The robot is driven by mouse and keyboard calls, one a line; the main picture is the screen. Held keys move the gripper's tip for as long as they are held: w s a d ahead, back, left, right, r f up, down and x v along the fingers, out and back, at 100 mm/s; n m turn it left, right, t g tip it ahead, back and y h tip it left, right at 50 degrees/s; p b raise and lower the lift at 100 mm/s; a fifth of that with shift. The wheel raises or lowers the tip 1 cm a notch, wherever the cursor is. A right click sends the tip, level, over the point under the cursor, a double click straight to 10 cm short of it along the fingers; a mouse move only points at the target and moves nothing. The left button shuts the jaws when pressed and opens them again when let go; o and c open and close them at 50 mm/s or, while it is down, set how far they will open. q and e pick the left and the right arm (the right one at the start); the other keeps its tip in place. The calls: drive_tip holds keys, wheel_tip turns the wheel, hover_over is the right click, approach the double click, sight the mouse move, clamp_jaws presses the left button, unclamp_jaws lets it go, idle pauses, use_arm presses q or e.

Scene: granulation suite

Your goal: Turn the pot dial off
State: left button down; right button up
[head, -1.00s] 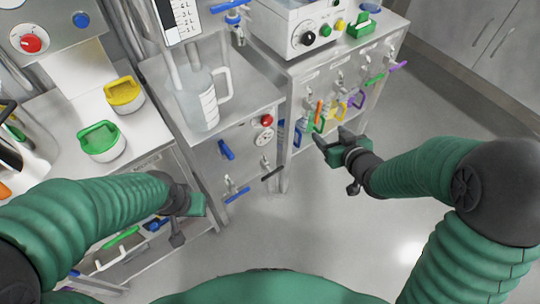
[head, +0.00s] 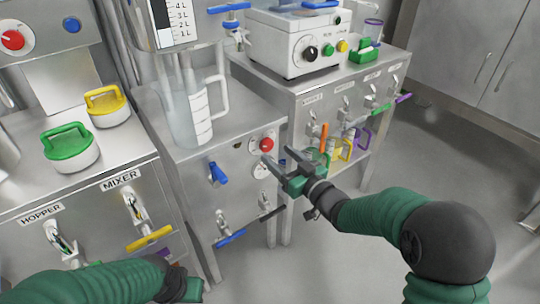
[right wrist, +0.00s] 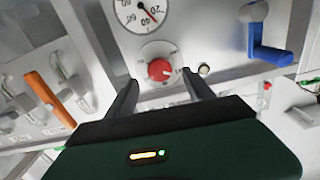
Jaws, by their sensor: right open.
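A red dial (head: 267,144) on a white round plate sits on the front of the middle steel cabinet, above a gauge. In the right wrist view the red dial (right wrist: 160,70) lies between my two finger tips, with its scale around it and the gauge (right wrist: 142,13) above. My right gripper (head: 277,155) is open and points at this panel. Its fingers appear apart from the dial, and the remaining gap is hard to judge. My left gripper (head: 186,288) is at the bottom edge, partly cut off, so its jaws are unclear.
A blue-handled valve (head: 217,172) is left of the dial; it also shows in the right wrist view (right wrist: 265,45). A clear jug (head: 195,115) stands on the middle cabinet. Another red knob (head: 13,40) is at upper left. An orange handle (head: 323,136) is near my right gripper.

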sight(269, 146)
drive_tip(key=b+x, duration=0.1)
drive_tip(key=x, duration=0.3)
drive_tip(key=shift+w+a+f, duration=0.1)
drive_tip(key=shift+w+f, duration=0.05)
drive_tip(key=shift+w, duration=0.1)
drive_tip(key=shift+w+a, duration=0.15)
drive_tip(key=shift+c, duration=0.2)
clamp_jaws()
